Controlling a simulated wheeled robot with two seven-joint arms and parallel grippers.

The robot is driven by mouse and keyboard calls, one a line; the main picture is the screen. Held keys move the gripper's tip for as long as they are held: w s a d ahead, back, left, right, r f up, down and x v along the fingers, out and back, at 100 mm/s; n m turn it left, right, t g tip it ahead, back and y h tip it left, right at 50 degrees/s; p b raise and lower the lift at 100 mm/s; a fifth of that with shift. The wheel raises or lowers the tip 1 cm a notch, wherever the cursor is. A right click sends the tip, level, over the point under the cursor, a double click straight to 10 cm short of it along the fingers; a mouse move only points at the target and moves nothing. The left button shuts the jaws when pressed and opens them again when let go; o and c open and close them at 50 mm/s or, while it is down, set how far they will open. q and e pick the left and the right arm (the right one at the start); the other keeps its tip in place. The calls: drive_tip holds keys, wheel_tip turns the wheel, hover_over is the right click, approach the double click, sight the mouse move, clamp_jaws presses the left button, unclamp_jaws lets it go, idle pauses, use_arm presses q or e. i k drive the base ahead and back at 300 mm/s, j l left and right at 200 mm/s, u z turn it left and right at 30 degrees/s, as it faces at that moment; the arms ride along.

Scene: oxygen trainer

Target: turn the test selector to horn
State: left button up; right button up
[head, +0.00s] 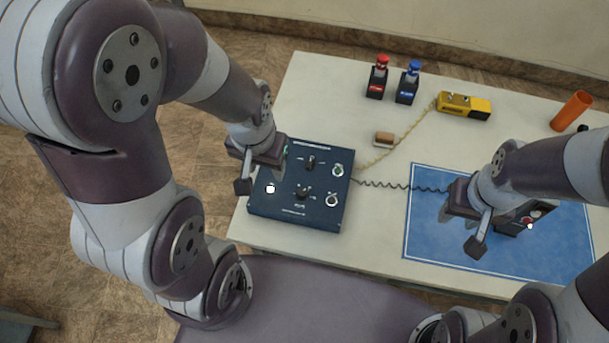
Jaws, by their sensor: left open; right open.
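The dark blue control panel (262,206) lies on the left part of the table. It carries an upper black knob (311,163) and a lower black knob (302,193), with small white markings around them. The markings are too small to read, so I cannot tell which knob is the test selector or where it points. My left gripper (259,174) is open over the panel's left edge, left of both knobs, and hides part of that edge. My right gripper (474,228) is open above the blue mat, well right of the panel.
A dark box with red parts (528,222) sits on the blue mat (425,240), partly hidden by my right arm. Red-topped (377,78) and blue-topped (408,84) units, a yellow device (464,105) and an orange cylinder (571,111) stand behind. A coiled dark cord runs right from the panel.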

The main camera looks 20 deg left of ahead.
sight(310, 166)
drive_tip(key=l+u, duration=0.1)
drive_tip(key=u, duration=0.25)
drive_tip(key=l+u, duration=0.1)
drive_tip(key=u, duration=0.25)
